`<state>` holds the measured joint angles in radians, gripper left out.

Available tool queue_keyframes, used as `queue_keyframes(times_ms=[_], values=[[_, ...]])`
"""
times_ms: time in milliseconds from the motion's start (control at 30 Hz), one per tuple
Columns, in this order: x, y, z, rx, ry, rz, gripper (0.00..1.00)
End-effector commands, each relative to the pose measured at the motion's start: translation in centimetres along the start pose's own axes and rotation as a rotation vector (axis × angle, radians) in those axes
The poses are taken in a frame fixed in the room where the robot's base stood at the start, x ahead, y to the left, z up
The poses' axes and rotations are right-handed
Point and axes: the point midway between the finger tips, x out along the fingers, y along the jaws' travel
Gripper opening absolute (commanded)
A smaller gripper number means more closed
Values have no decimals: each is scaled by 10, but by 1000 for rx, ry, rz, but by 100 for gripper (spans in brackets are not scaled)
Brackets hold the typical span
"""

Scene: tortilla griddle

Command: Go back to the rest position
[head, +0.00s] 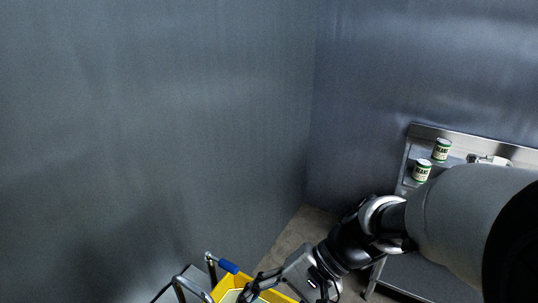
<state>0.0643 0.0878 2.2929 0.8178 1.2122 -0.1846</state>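My arm reaches in from the right side of the head view and down to the bottom middle. My gripper (258,286) is at the bottom edge, over or beside a yellow container (231,281). Its fingers are dark, small and partly cut off by the frame, so I cannot tell how far apart they are or whether they hold anything.
The yellow container sits by metal rails with a blue grip (228,266). Grey walls (150,130) enclose the corner; some floor (295,232) is clear.

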Motion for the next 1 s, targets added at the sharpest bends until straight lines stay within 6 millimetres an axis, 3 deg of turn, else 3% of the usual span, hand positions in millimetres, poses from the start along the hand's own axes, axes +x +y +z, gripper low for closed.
queue_keyframes(times_ms=[200, 400, 600, 800, 1000], values=[[-38, 40, 31, -191, 215, 250, 55], [-79, 74, 44, -343, 444, 456, 55], [-116, 95, 50, -449, 641, 603, 55], [-132, 101, 52, -488, 721, 659, 55], [-133, 102, 52, -490, 724, 663, 55]])
